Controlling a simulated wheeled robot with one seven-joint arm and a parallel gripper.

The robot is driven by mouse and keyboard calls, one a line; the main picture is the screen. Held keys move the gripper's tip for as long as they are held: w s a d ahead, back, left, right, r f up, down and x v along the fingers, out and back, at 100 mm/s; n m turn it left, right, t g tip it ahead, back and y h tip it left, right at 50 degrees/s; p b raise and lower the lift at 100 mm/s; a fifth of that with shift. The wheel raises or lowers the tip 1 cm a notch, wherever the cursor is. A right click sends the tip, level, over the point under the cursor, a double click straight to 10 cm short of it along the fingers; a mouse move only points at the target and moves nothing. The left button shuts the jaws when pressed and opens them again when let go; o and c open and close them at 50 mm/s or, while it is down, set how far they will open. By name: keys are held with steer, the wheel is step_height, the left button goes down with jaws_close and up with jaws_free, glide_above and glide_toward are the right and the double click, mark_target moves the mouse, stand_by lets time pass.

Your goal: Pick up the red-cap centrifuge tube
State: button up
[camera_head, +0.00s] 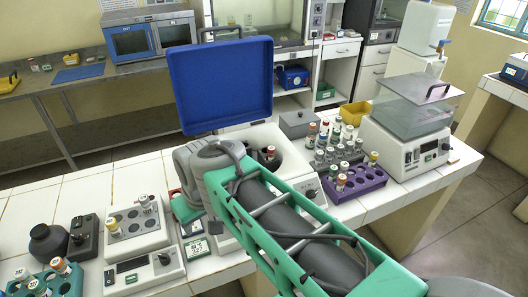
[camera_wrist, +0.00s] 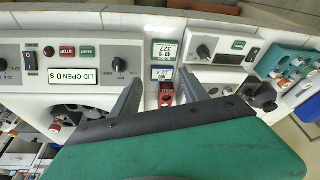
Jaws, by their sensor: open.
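My gripper (camera_wrist: 159,82) shows in the wrist view with its two grey fingers spread apart and nothing between them. In the head view my arm hides it. A small red-topped tube (camera_wrist: 56,127) shows in the open centrifuge bowl in the wrist view, left of my fingers. A tube with a reddish cap (camera_head: 270,152) stands in the centrifuge bowl in the head view. Several tubes with red, orange and white caps stand in the grey rack (camera_head: 340,154) and purple rack (camera_head: 372,184). I cannot tell for sure which is the red-cap tube.
The centrifuge's blue lid (camera_head: 222,82) stands open. Its panel (camera_wrist: 70,62) reads "LID OPEN". A small red item (camera_wrist: 167,93) and green-framed labels (camera_wrist: 163,51) lie beyond the fingers. A mixer (camera_head: 143,268), teal rack (camera_head: 50,284) and balance (camera_head: 408,140) also stand on the white bench.

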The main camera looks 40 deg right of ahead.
steer(key=shift+m, duration=0.3)
steer(key=w+d+r, duration=0.1)
steer(key=w+d, duration=0.2)
steer(key=w+d+r, duration=0.1)
steer(key=w+d, duration=0.2)
steer(key=d, duration=0.1)
steer(key=w+d+r, duration=0.1)
steer(key=w+d, duration=0.2)
steer(key=d, duration=0.1)
steer(key=w+d, duration=0.3)
steer(key=d, duration=0.5)
glide_toward(272, 148)
step_height(272, 148, down, 3)
steer(key=shift+t, duration=0.4)
steer(key=p+x, duration=0.2)
steer(key=x, duration=0.5)
steer(key=shift+w+a, duration=0.1)
steer(key=shift+w, duration=0.15)
steer(key=shift+w+f, duration=0.1)
steer(key=shift+f, duration=0.1)
jaws_close()
